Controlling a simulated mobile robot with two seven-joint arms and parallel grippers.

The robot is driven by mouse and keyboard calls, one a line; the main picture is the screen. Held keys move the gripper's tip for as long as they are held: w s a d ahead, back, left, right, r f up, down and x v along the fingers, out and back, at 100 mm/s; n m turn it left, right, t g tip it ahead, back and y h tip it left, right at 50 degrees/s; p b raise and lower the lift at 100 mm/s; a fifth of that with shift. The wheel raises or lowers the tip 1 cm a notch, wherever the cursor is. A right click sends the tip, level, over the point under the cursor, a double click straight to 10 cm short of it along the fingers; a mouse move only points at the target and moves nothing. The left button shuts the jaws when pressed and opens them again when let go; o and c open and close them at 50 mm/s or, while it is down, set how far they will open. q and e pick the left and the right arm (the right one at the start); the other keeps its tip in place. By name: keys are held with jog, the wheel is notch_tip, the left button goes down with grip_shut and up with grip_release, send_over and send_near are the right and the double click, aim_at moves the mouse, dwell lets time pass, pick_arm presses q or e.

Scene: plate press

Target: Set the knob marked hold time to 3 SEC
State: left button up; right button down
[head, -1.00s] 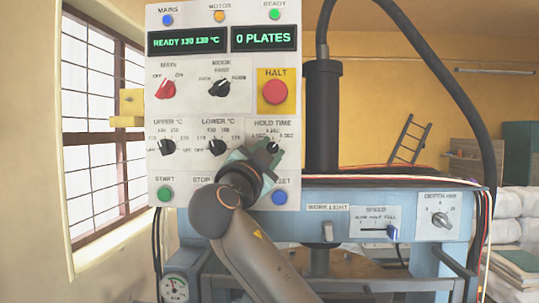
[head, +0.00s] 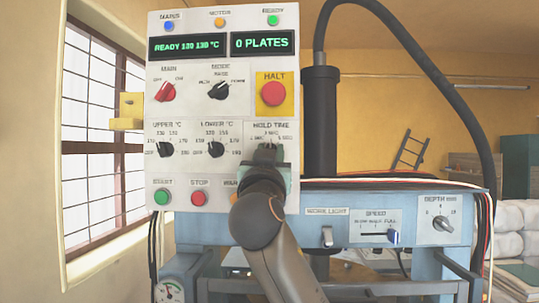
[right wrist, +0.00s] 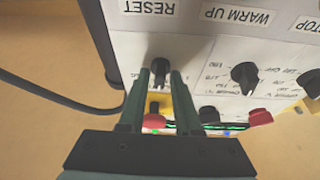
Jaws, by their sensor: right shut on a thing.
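The control panel (head: 225,105) faces me with the hold time knob at its lower right, under the label HOLD TIME (head: 271,125). My right gripper (head: 266,158) is at this knob and covers most of it in the head view. In the right wrist view the dark hold time knob (right wrist: 160,68) sits between the two fingertips of my right gripper (right wrist: 159,76), which are shut on it. Its scale is mostly hidden and too small to read, so I cannot tell the setting. My left gripper is not in view.
The red HALT button (head: 273,93) is just above the hold time knob. The lower temperature knob (head: 216,149) is to its left. The STOP button (head: 199,198) is below left. The blue press body (head: 350,202) and a black cylinder (head: 320,115) stand to the right.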

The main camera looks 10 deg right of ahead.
jog(key=shift+f+n, duration=0.1)
jog(key=shift+n, duration=0.2)
jog(key=c, duration=0.9)
grip_release()
jog(key=shift+o, duration=0.2)
jog(key=b+v, duration=0.4)
jog(key=v, duration=0.8)
jog(key=shift+s, duration=0.25)
